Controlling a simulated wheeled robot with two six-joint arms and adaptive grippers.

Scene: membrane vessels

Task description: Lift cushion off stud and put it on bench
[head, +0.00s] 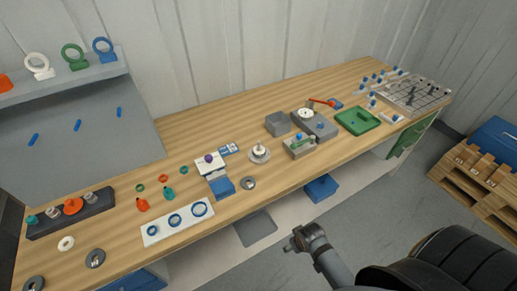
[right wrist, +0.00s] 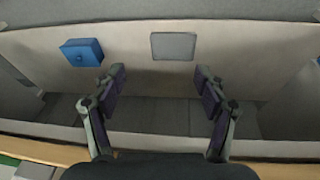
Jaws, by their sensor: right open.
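The wooden bench (head: 190,140) carries several small fittings. I cannot tell for certain which is the cushion and which is the stud. A round grey base with a pale upright part (head: 259,151) stands mid-bench. A dark rack (head: 95,214) at the left holds an orange knob-like piece (head: 73,206) and several teal and grey pieces. My right gripper (head: 305,240) is off the bench's front edge, apart from everything on it. In the right wrist view it is open and empty (right wrist: 160,85). My left gripper is not in view.
Loose rings (head: 95,258) and a white panel with blue rings (head: 178,221) lie near the front edge. Grey blocks (head: 319,127) and a green tray (head: 357,121) are further right. Below are a blue box (head: 321,188) and a grey panel (head: 254,228). The bench's back strip is mostly clear.

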